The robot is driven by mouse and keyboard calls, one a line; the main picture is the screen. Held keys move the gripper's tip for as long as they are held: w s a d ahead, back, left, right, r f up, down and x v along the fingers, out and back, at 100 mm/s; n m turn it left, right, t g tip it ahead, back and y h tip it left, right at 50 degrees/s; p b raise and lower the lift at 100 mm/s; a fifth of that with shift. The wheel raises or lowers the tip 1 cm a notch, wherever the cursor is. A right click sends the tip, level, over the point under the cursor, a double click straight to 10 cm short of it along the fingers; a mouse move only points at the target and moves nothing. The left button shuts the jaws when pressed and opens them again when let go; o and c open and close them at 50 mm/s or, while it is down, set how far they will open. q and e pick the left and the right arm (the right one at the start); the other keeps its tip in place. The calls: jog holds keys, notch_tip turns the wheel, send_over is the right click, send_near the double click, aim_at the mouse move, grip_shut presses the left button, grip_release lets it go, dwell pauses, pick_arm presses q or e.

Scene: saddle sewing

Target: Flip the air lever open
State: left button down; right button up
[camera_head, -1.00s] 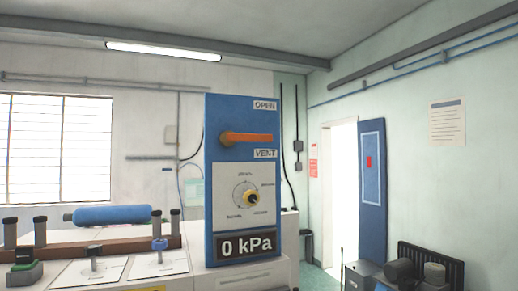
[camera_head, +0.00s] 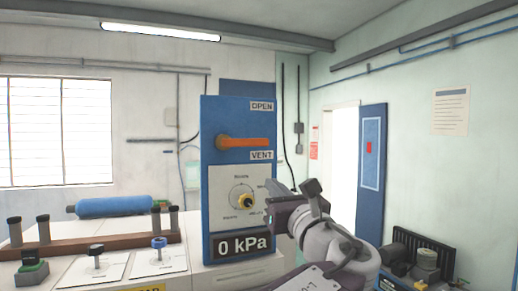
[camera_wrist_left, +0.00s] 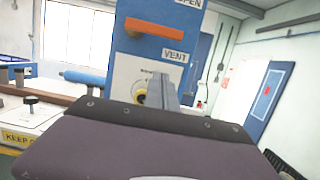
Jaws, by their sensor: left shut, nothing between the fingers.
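The air lever (camera_head: 245,142) is an orange bar lying roughly level on the upper part of an upright blue panel (camera_head: 212,190). An OPEN label (camera_head: 262,106) sits above it and a VENT label (camera_head: 261,155) below it. The lever also shows in the left wrist view (camera_wrist_left: 160,28), ahead of and above the fingers. My left gripper (camera_head: 272,214) is at the panel's lower right edge in the head view, below the lever and apart from it. Its fingers (camera_wrist_left: 165,90) look closed together and empty. My right gripper is in neither view.
A bench with small knobs and a blue cylinder (camera_head: 112,207) is at left. Dark equipment (camera_head: 425,262) stands at lower right.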

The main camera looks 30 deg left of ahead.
aim_at(245, 143)
pick_arm(q)
jog(key=w+a+r+p, duration=0.6)
jog(key=a+p, duration=0.1)
jog(key=p, duration=0.1)
jog(key=shift+w+r, duration=0.2)
jog(key=shift+w, duration=0.05)
jog(key=shift+w+a+f, duration=0.1)
jog(key=shift+w+a, duration=0.1)
dwell(0.3)
